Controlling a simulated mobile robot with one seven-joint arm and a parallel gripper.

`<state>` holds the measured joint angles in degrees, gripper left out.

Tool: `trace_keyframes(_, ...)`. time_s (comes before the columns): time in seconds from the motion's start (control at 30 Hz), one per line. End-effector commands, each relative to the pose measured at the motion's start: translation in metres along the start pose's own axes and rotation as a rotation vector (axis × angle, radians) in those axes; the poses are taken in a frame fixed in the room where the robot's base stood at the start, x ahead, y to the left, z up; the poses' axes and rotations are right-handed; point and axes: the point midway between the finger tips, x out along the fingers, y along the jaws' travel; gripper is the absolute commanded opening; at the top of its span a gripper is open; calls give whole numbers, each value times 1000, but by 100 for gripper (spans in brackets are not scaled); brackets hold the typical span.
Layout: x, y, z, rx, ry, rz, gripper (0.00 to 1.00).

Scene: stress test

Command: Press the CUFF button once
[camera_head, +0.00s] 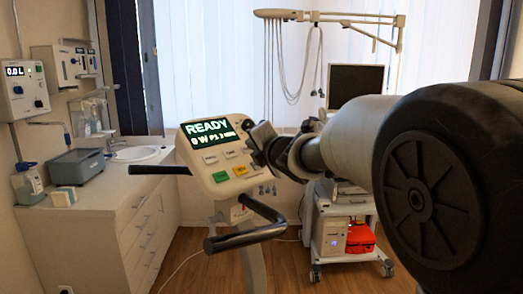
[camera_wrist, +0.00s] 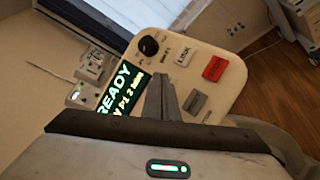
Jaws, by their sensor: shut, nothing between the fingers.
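The exercise-bike console (camera_head: 196,147) is a pale tilted panel with a dark display (camera_head: 209,132) reading READY in green. Below the display are small white, green and yellow buttons. I cannot surely tell which button is CUFF. My gripper (camera_head: 258,148) is at the console's right edge in the head view and hides part of the panel. In the wrist view the closed fingers (camera_wrist: 160,78) lie over the panel, between the display (camera_wrist: 120,92) and a white button (camera_wrist: 184,57), a grey button (camera_wrist: 195,102) and a red button (camera_wrist: 215,69). Contact cannot be told.
Dark handlebars (camera_head: 245,236) stick out below the console. A counter (camera_head: 105,200) with a sink (camera_head: 136,153) stands at left. A wheeled cart (camera_head: 342,237) with a monitor (camera_head: 356,84) stands behind at right, under a hanging cable boom (camera_head: 330,16). Wooden floor shows between.

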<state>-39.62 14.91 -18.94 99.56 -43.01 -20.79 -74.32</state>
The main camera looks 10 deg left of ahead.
Motion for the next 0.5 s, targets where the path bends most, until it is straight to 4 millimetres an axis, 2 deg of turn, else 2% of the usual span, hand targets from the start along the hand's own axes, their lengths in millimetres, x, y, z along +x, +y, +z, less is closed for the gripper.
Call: trace_keyframes(0.5,4,-3,-3,0,1,-1,0)
